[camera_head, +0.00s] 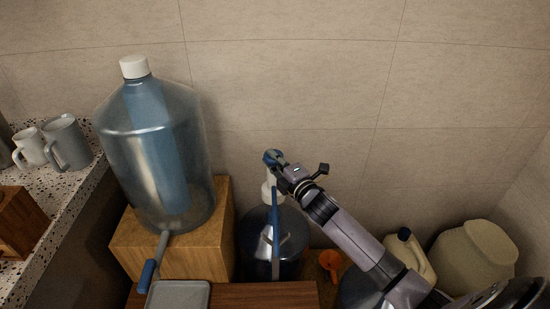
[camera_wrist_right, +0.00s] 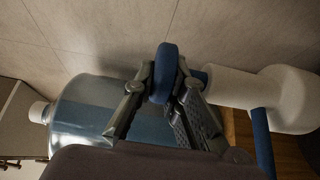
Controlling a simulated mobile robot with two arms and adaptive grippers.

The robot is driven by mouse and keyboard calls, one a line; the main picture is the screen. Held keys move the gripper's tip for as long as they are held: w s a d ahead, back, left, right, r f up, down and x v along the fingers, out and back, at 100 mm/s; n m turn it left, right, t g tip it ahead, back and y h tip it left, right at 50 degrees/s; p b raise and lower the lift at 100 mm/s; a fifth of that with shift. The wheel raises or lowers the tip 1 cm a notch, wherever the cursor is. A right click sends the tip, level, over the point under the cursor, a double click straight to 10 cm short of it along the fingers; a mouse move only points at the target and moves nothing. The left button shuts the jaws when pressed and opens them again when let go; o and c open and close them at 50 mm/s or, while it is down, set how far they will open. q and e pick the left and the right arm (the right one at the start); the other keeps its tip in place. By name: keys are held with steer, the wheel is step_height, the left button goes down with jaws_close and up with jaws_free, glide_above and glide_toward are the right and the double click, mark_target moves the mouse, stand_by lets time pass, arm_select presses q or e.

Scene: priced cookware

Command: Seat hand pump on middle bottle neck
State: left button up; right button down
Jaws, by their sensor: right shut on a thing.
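The hand pump has a blue top, a white body (camera_head: 267,192) and a long blue spout (camera_head: 275,225). My right gripper (camera_head: 274,158) is shut on its blue top, which shows between the fingers in the right wrist view (camera_wrist_right: 165,72). The white body and its flared collar (camera_wrist_right: 290,98) show there at the right. In the head view the pump is upright over the dark blue middle bottle (camera_head: 258,240). The pump and spout hide the bottle's neck, so I cannot tell whether the collar touches it. My left gripper is out of view.
A large capped bottle (camera_head: 180,150) stands on a wooden block (camera_head: 215,245) at left. Mugs (camera_head: 65,140) stand on a speckled counter. An orange item (camera_head: 330,263), a cream jug (camera_head: 418,260) and a beige container (camera_head: 475,255) are at right. The tiled wall is close behind.

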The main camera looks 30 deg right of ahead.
mark_target(275, 180)
steer(key=shift+r, duration=0.15)
steer(key=shift+p, duration=0.35)
step_height(275, 180, down, 4)
steer(key=b, duration=0.3)
steer(key=shift+f+b, duration=0.25)
steer(key=shift+b, duration=0.05)
steer(key=shift+f, duration=0.2)
steer(key=shift+f, duration=0.1)
stand_by(0.6)
steer(key=shift+f+b, duration=1.1)
steer(key=shift+f, duration=0.3)
stand_by(0.7)
